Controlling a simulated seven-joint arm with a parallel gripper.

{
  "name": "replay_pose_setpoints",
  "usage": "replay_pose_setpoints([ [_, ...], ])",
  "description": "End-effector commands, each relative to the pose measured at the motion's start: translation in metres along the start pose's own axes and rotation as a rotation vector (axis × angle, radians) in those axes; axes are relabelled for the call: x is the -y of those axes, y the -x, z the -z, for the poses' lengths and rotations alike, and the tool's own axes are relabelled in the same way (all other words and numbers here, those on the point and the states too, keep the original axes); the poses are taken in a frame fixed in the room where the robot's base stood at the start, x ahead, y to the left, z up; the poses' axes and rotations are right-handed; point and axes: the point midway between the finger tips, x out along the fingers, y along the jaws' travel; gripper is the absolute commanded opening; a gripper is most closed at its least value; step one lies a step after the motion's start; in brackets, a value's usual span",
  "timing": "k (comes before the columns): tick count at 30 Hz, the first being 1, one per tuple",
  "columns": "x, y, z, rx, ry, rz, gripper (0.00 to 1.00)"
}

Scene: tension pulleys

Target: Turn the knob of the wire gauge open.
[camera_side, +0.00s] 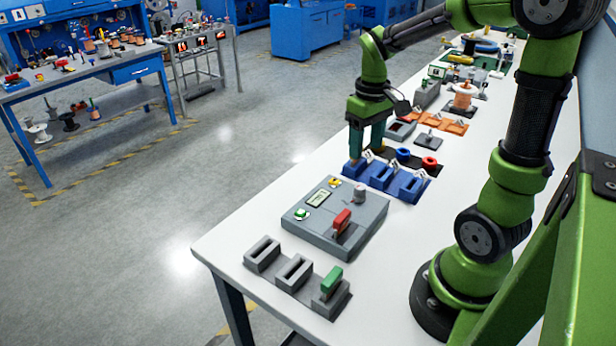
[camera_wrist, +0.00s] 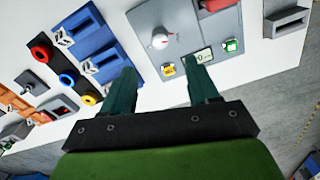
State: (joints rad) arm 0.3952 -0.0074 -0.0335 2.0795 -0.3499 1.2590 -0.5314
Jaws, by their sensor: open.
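A flat grey box (camera_side: 315,236), probably the wire gauge, lies on the white table. It carries a small display (camera_side: 319,198) and a short grey knob (camera_side: 360,194) near its far corner. In the wrist view the knob (camera_wrist: 160,39) is pale with a red mark and shows beyond the gap between my fingers, apart from both. The box (camera_wrist: 190,17) is partly cut off there. My gripper (camera_side: 366,148) points down above the blue slotted blocks, behind the box in the side view. In the wrist view my gripper (camera_wrist: 162,72) is open, with nothing between its fingers.
The box also has a red handle (camera_side: 342,221), a yellow button (camera_side: 335,183) and a green button (camera_side: 301,214). Blue slotted blocks (camera_side: 384,178) stand behind it. Grey slotted blocks (camera_side: 294,270) with a green handle (camera_side: 331,280) stand in front. Bare table shows around the box.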

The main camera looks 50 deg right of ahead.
Motion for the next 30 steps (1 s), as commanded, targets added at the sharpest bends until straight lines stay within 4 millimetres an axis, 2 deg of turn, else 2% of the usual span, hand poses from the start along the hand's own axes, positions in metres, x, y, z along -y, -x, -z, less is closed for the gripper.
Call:
replay_pose_setpoints([
  [3, 0.0, 0.021, 0.001, -0.003, 0.0, 0.0, 0.6],
  [9, 0.0, 0.038, 0.0, 0.0, -0.001, 0.0, 0.6],
  [23, -0.001, 0.039, 0.003, -0.015, -0.038, -0.002, 0.6],
  [26, 0.01, 0.032, -0.001, -0.066, -0.116, 0.021, 0.6],
  [30, 0.051, 0.041, -0.015, -0.22, -0.183, 0.09, 0.6],
])
